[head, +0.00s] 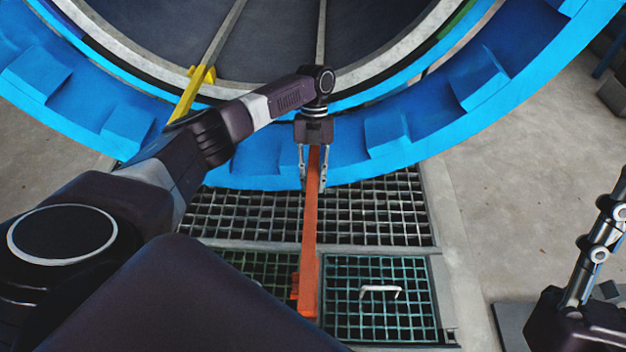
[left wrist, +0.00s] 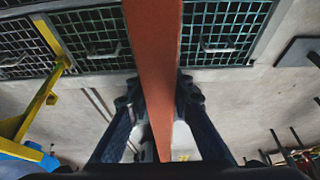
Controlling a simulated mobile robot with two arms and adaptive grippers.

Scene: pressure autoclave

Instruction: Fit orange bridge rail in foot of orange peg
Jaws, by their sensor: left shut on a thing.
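The orange bridge rail (head: 309,245) is a long, narrow bar. In the head view it runs from my left gripper (head: 312,180) down over the floor grating, with a small orange tab at its near end. My left gripper is shut on the rail near its far end, in front of the blue ring. In the left wrist view the rail (left wrist: 153,60) passes between the two fingers. I cannot make out the orange peg or its foot in either view. Part of my right gripper (head: 600,240) shows at the right edge; its jaw opening cannot be judged.
The blue toothed ring (head: 480,85) of the vessel curves across the top. A yellow rail piece (head: 190,92) stands at its left and meets a grey rail inside. Another grey rail (head: 321,35) lies inside, behind my left gripper.

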